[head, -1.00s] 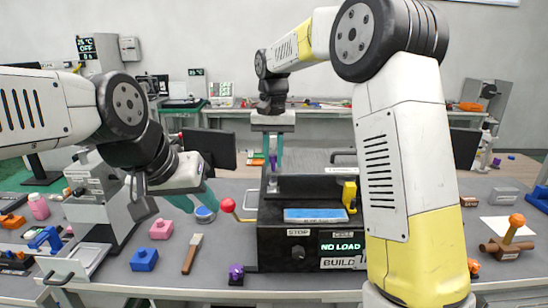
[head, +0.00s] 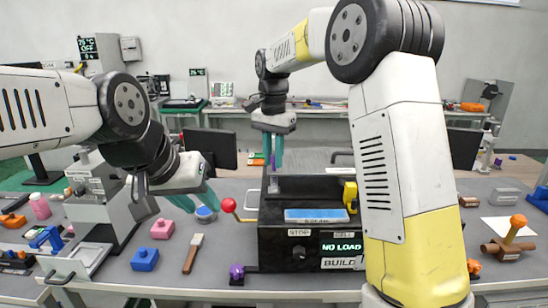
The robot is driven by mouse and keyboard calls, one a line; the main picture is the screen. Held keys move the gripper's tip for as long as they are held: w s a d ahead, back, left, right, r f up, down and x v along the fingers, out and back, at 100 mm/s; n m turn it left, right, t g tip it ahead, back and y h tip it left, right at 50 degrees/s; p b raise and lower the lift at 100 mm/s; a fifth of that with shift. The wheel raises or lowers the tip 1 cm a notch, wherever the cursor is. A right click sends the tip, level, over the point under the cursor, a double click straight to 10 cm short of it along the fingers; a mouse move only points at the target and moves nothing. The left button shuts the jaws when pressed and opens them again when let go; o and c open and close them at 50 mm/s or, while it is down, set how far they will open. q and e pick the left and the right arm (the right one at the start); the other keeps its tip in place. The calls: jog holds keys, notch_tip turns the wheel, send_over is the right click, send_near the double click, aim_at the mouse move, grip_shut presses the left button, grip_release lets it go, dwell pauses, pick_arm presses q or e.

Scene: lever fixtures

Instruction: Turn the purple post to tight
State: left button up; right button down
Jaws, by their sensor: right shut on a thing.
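My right gripper (head: 273,163) reaches down behind the black machine box, its teal fingers pointing downward. A slim purple post (head: 272,160) shows between the fingers, and the gripper is shut on it. The post's lower end and base are hidden behind the box. My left gripper (head: 197,203) hangs left of the box, its teal fingers apart and nothing visible between them. A separate purple knob (head: 237,272) stands at the table's front, left of the box's lower corner.
The black box (head: 285,245) has a NO LOAD display, and a red ball lever (head: 229,205) sticks out on its left. A blue block (head: 144,259), a pink block (head: 162,229) and a brush (head: 192,254) lie on the grey table. My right arm covers the box's right side.

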jog(key=shift+r, duration=0.1)
jog(key=c, duration=1.3)
grip_release()
notch_tip(320, 180, up, 8)
jog(key=shift+f, duration=0.15)
